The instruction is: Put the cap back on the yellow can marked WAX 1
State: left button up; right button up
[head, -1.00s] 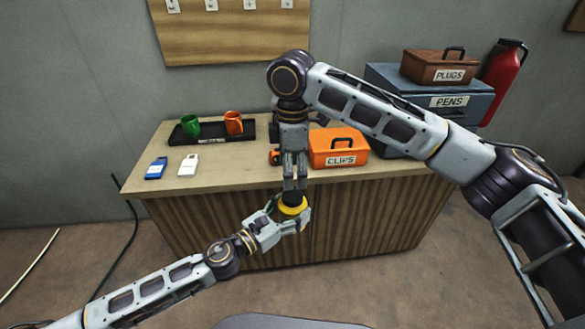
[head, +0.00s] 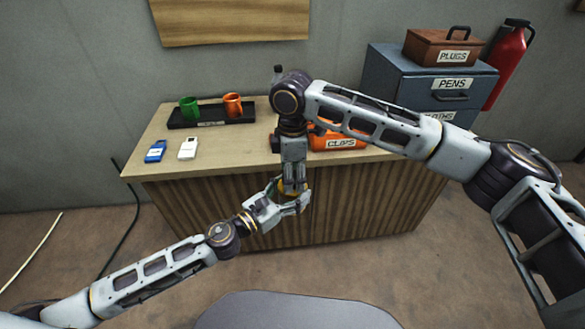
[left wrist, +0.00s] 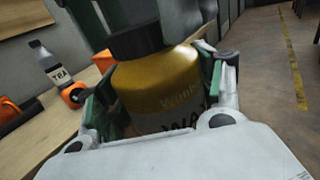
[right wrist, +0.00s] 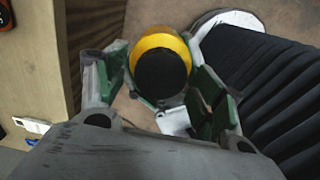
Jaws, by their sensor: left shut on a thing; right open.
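The yellow can (left wrist: 160,85) is gripped by my left gripper (head: 287,201), and part of its label, "WA", shows in the left wrist view. A black cap (left wrist: 136,42) sits on top of the can; whether it is fully seated I cannot tell. In the right wrist view the cap (right wrist: 162,76) covers most of the can's top, with yellow (right wrist: 152,43) showing around it. My right gripper (right wrist: 155,90) is open, pointing down from above, with a finger on either side of the cap. In the head view the right fingers hide most of the can.
The wooden cabinet (head: 230,165) stands just behind the grippers. On it are an orange CLIPS box (head: 350,141), a dark tray (head: 212,122) with green and orange mugs, and blue and white small items at left. Blue drawers (head: 425,90) stand at right. Open floor lies in front.

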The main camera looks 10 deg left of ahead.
jog(key=c, duration=1.1)
jog(key=o, duration=1.2)
jog(key=shift+r, duration=5.95)
